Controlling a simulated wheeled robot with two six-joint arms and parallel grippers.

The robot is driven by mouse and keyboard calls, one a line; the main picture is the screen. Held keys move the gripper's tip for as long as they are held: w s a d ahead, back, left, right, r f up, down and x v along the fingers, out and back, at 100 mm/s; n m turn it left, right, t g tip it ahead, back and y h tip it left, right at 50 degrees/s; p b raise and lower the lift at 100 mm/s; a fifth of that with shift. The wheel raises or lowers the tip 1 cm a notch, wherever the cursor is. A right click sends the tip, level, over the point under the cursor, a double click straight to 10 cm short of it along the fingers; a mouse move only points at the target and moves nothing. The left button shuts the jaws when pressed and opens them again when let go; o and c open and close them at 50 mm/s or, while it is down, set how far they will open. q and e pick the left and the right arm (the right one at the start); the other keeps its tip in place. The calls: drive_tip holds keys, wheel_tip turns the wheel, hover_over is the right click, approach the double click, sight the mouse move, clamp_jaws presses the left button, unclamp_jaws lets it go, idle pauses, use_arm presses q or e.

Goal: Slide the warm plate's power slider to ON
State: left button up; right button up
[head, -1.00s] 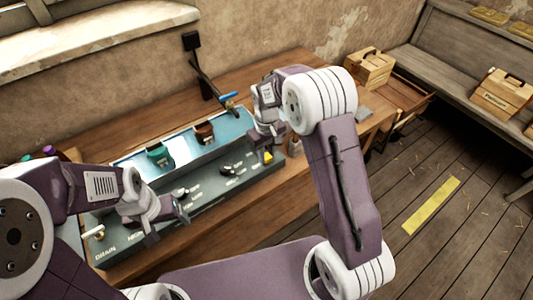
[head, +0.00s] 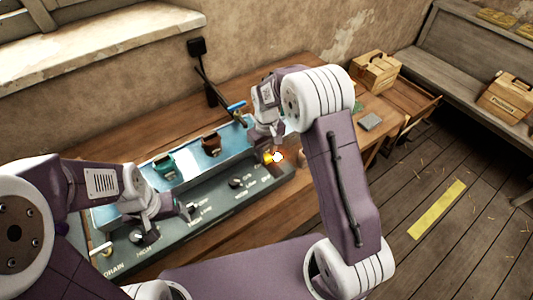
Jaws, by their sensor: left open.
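The warm plate appears to be the long grey-blue unit (head: 205,215) on the wooden bench, with dark knobs and white lettering on its sloped front. A small yellow part (head: 267,157), probably the power slider, sits near its right end. An orange-white glow (head: 279,157) shows right beside it. My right gripper (head: 270,143) is over that end, with its fingertips close to the yellow part. Its jaw gap and any contact are too small to tell. My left gripper (head: 182,210) is open above the left half of the front panel. The slider's marking is not readable.
A green clip-like part (head: 165,166) and a brown one (head: 211,145) are in the trough. A wooden box (head: 374,72) sits at the back right. A flat grey block (head: 371,122) lies on the bench's right part.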

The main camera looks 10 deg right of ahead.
sight(265, 155)
drive_tip(key=shift+o, duration=0.6)
drive_tip(key=shift+a, duration=0.15)
wheel_tip(265, 155, up, 9)
drive_tip(key=shift+f, duration=0.2)
drive_tip(key=shift+r, duration=0.2)
